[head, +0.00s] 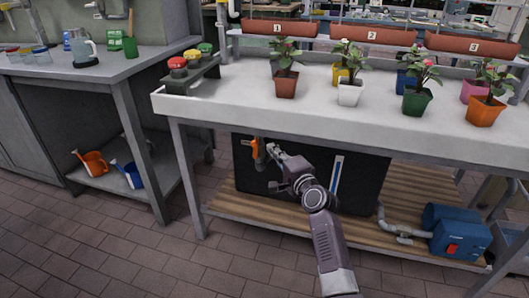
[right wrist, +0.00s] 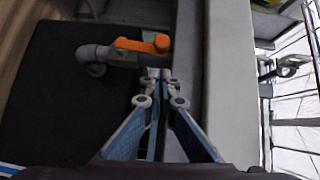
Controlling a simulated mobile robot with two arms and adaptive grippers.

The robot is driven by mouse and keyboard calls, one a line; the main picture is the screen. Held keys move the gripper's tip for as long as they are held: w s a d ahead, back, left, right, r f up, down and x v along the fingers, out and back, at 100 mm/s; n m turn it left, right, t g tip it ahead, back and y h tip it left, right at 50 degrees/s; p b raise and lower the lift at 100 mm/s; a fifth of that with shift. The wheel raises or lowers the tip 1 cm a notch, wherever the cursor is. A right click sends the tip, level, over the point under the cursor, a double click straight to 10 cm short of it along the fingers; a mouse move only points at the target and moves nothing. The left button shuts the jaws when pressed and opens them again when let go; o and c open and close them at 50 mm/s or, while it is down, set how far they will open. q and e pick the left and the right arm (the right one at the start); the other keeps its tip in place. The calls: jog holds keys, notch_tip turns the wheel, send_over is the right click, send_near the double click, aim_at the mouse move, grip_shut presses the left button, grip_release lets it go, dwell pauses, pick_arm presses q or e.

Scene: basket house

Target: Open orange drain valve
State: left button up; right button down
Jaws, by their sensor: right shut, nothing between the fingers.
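The orange drain valve handle (head: 256,148) is on the upper left of the black tank's front, under the white table. In the right wrist view its orange lever (right wrist: 143,46) lies across the picture on a grey pipe fitting (right wrist: 95,53). My right gripper (head: 272,147) is just right of the valve in the head view. In the right wrist view its fingertips (right wrist: 160,76) are together and empty, just below the lever's rounded end. I cannot tell whether they touch it. My left gripper is not in view.
The black tank (head: 366,182) stands on a slatted wooden shelf (head: 270,218). The white table (head: 225,99) above carries several potted plants and a button box (head: 190,75). A blue pump (head: 460,233) sits at the lower right. The tiled floor in front is clear.

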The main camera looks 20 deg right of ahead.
aim_at(257, 143)
jog(key=shift+w+a+f, duration=0.1)
jog(key=shift+w+a, duration=0.35)
jog(key=shift+a, duration=0.2)
jog(key=shift+w+a, duration=0.4)
jog(key=shift+a, duration=0.2)
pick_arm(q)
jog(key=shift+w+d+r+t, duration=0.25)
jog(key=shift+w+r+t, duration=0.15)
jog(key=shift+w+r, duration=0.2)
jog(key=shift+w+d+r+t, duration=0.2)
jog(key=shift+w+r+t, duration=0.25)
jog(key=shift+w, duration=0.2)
pick_arm(e)
jog(key=p, duration=0.2)
jog(key=w+a+n+p, duration=0.1)
jog(key=p, duration=0.1)
jog(key=shift+a+r+g, duration=0.1)
jog(key=shift+r+g, duration=0.15)
jog(key=shift+g, duration=0.15)
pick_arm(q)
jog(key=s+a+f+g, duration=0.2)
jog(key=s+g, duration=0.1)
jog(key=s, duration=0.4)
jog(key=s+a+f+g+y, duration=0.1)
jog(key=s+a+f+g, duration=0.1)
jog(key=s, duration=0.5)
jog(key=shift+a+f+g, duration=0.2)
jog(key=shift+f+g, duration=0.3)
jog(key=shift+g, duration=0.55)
